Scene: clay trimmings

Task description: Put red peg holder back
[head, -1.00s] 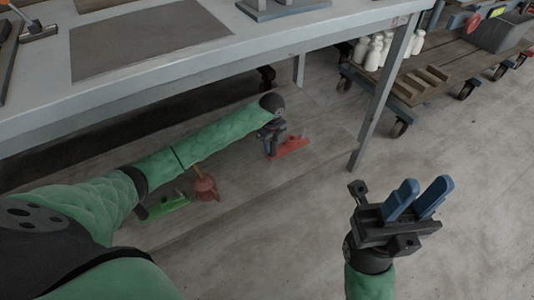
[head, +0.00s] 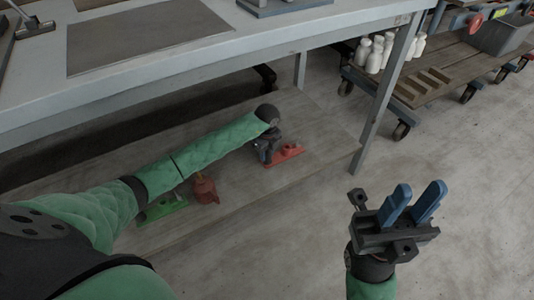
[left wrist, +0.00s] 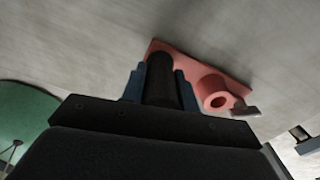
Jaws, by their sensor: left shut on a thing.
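The red peg holder (head: 289,154) has a flat red base, a red ring-shaped socket (left wrist: 213,92) and a dark upright cylinder (left wrist: 161,80). My left gripper (head: 266,152) reaches under the bench, and its blue fingers are shut on the dark cylinder in the left wrist view. The holder is over or on the lower shelf (head: 315,125) near its right end; I cannot tell whether it touches. My right gripper (head: 417,196) is open and empty, with its blue fingers apart, out over the floor to the right.
A green holder (head: 160,208) and a red rounded object (head: 205,189) are on the lower shelf below my left forearm. The bench top (head: 240,45) overhangs the shelf, with a leg (head: 378,110) at its right. A cart (head: 435,85) with white bottles (head: 374,55) stands further back.

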